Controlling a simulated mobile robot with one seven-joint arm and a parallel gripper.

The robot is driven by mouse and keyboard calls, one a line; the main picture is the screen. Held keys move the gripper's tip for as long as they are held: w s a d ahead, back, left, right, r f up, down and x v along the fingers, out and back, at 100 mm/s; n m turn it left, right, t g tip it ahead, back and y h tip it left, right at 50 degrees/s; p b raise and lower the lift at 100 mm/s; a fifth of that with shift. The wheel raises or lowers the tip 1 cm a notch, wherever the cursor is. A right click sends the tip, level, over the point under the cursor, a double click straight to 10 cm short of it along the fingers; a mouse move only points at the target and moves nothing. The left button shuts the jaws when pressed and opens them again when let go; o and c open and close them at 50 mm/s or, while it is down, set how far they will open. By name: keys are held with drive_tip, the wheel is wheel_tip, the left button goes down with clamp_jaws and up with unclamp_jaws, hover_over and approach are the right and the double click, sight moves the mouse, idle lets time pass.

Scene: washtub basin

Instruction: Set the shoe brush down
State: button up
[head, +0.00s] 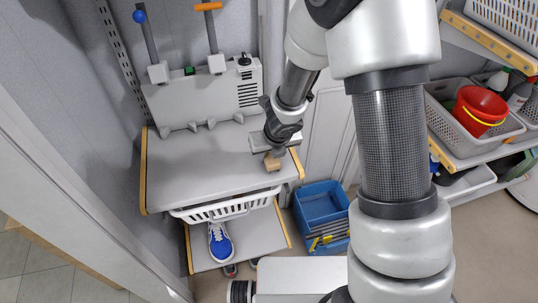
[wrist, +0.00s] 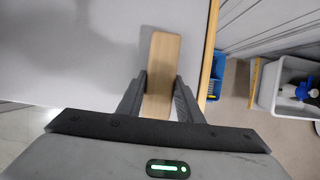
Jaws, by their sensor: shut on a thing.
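The shoe brush shows a wooden back in the wrist view (wrist: 162,65), a long light-brown block lying between my two fingers. My gripper (wrist: 161,95) is shut on it, one finger on each side. In the head view the brush (head: 272,163) is a small wooden piece under my gripper (head: 272,152), over the right part of the grey shelf top (head: 200,165). I cannot tell whether the brush touches the surface. Its bristles are hidden.
A wooden edge strip (wrist: 209,55) bounds the surface close to the brush's right. A grey machine with two levers (head: 205,95) stands at the back. Below are a white basket (head: 225,207), a blue-and-white shoe (head: 220,242) and a blue crate (head: 320,203). The surface's left part is clear.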

drive_tip(key=shift+f, duration=0.2)
drive_tip(key=o, duration=0.9)
drive_tip(key=shift+r, duration=0.1)
